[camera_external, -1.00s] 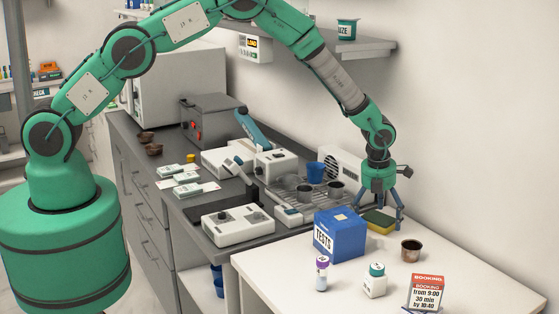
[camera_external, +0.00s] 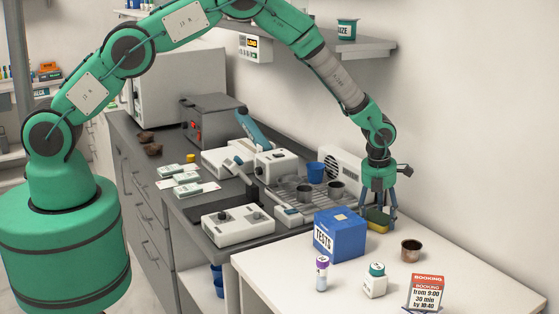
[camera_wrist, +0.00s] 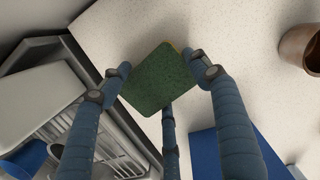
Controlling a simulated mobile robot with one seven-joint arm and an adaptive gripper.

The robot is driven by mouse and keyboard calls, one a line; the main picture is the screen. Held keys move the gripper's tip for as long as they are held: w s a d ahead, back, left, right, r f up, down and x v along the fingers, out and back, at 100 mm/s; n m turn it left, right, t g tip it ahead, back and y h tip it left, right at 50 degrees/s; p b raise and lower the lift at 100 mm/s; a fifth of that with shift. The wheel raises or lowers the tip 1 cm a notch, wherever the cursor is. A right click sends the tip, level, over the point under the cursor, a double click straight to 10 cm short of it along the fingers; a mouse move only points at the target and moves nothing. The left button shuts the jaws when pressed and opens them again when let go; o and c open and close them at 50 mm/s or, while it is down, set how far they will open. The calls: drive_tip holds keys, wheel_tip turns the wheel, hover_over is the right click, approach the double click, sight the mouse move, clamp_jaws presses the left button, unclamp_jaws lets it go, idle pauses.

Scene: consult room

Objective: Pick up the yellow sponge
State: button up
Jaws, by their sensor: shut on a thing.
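The yellow sponge (camera_external: 378,217) has a dark green scouring side. It is at the white table's back edge in the external view, behind the blue box. My gripper (camera_external: 380,215) points down over it with its blue fingers shut on it. In the wrist view the green face of the sponge (camera_wrist: 160,80) lies between the fingers of my gripper (camera_wrist: 163,85), with only a thin yellow edge showing. The fingers partly hide the sponge. I cannot tell whether it is clear of the table.
A blue TESTS box (camera_external: 340,234) stands in front of the sponge. A dark cup (camera_external: 411,250), a white bottle (camera_external: 375,281), a purple-capped tube (camera_external: 322,273) and a booking sign (camera_external: 427,292) stand on the white table (camera_external: 480,265). A metal drain rack (camera_external: 300,187) is to the left.

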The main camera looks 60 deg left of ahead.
sight(378, 217)
wheel_tip(378, 217, up, 10)
drive_tip(key=shift+f, duration=0.15)
idle(0.4)
drive_tip(key=shift+s, duration=0.15)
idle(0.4)
